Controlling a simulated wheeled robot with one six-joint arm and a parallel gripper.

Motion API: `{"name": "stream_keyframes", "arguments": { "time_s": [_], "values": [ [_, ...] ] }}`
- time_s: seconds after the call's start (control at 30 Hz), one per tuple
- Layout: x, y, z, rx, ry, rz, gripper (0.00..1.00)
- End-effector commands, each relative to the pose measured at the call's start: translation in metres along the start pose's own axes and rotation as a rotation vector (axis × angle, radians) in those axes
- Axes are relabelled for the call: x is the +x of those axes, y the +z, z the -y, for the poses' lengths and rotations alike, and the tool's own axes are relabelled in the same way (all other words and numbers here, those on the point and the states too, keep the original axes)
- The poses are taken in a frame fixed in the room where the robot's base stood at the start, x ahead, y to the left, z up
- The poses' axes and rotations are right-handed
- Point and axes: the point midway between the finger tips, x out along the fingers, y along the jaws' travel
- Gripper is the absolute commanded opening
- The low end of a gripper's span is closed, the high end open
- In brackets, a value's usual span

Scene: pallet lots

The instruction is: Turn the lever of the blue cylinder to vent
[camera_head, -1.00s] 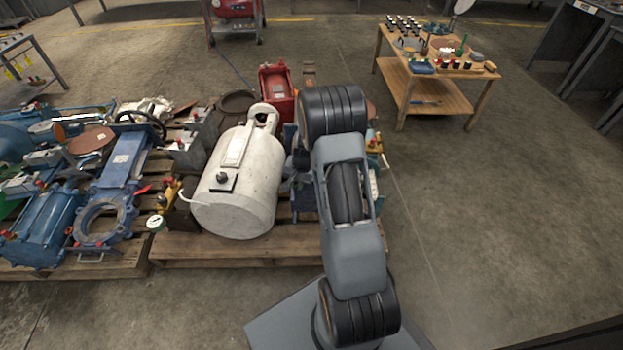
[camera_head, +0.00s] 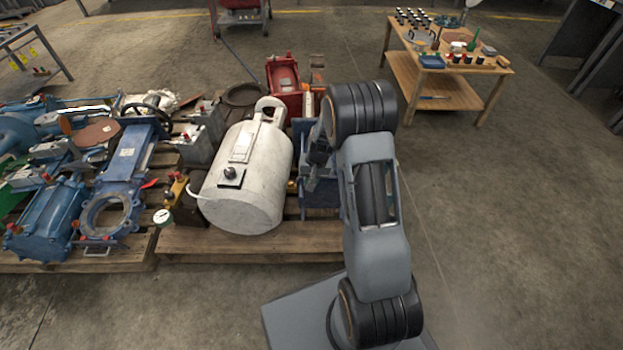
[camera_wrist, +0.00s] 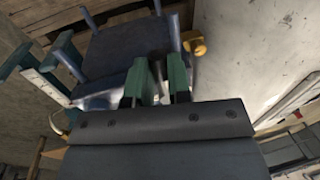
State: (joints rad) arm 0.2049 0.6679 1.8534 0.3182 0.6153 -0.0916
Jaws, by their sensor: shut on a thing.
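The blue cylinder (camera_head: 322,192) stands on the pallet just right of the white tank, partly behind my arm. In the wrist view its dark blue body (camera_wrist: 125,45) has blue rods at its corners, and a brass fitting (camera_wrist: 196,45) sits at its right side. My gripper (camera_wrist: 158,88) has green fingertips close together against this body. In the head view my gripper (camera_head: 318,152) is above the cylinder, beside the tank. It is shut on what seems to be the lever, which is mostly hidden between the fingers. The lever's setting cannot be read.
The white tank (camera_head: 250,180) stands close on the left of my gripper. Red equipment (camera_head: 284,82) is behind it. A wooden table (camera_head: 440,85) stands back right. The floor at right is clear.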

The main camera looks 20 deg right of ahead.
Motion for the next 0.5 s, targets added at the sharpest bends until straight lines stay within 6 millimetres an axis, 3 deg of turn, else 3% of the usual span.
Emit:
{"name": "stream_keyframes", "arguments": {
  "time_s": [0.07,0.1,0.3,0.37,0.5],
  "values": [
    [-0.0019,-0.0040,0.0017,-0.004,-0.002,-0.014,0.00],
    [-0.0020,-0.0040,0.0016,-0.004,-0.002,-0.014,0.20],
    [-0.0015,-0.0027,-0.0004,0.001,-0.001,-0.009,0.40],
    [-0.0014,-0.0025,-0.0010,0.002,-0.001,-0.008,0.44],
    [-0.0011,-0.0020,-0.0016,0.004,-0.001,-0.006,0.44]
  ]
}}
